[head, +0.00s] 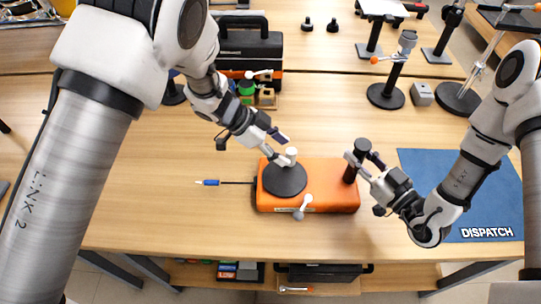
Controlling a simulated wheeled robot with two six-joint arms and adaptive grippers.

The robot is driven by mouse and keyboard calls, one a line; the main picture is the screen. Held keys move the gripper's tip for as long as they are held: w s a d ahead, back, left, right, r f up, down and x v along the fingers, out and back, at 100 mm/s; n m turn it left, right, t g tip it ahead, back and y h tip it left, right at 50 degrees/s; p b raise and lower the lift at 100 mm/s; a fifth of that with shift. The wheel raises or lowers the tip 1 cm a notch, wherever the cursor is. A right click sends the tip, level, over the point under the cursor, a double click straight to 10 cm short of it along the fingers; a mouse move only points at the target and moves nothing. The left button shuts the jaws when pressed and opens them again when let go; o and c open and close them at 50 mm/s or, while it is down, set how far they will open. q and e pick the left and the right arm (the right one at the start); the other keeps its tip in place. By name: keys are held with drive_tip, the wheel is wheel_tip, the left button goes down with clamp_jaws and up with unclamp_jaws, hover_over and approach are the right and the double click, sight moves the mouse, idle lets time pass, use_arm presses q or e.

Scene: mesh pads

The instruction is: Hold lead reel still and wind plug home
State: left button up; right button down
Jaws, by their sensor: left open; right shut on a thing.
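The lead reel has an orange base (330,195), a round black drum (284,181) and an upright black post (350,172) at its right end. A white knob (291,152) stands above the drum's far edge. The blue plug (208,182) lies on the table left of the reel, joined to it by a short dark lead (238,183). My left gripper (279,148) is open at the white knob; I cannot tell whether it touches. My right gripper (363,160) is shut on the black post near its top.
A grey-white handle (303,208) shows at the base's front edge. A blue DISPATCH mat (425,165) lies right, partly under my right arm. A black toolbox (250,50), small green and tan items (266,97) and a black stand (386,95) are behind. Table left of the plug is clear.

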drive_tip(key=shift+f, duration=0.15)
use_arm(q)
drive_tip(key=v, duration=0.9)
drive_tip(key=shift+a+r, duration=0.3)
drive_tip(key=shift+s, duration=0.1)
use_arm(e)
drive_tip(key=c, duration=0.8)
unclamp_jaws()
drive_tip(key=shift+o, duration=0.3)
drive_tip(key=shift+w, duration=0.1)
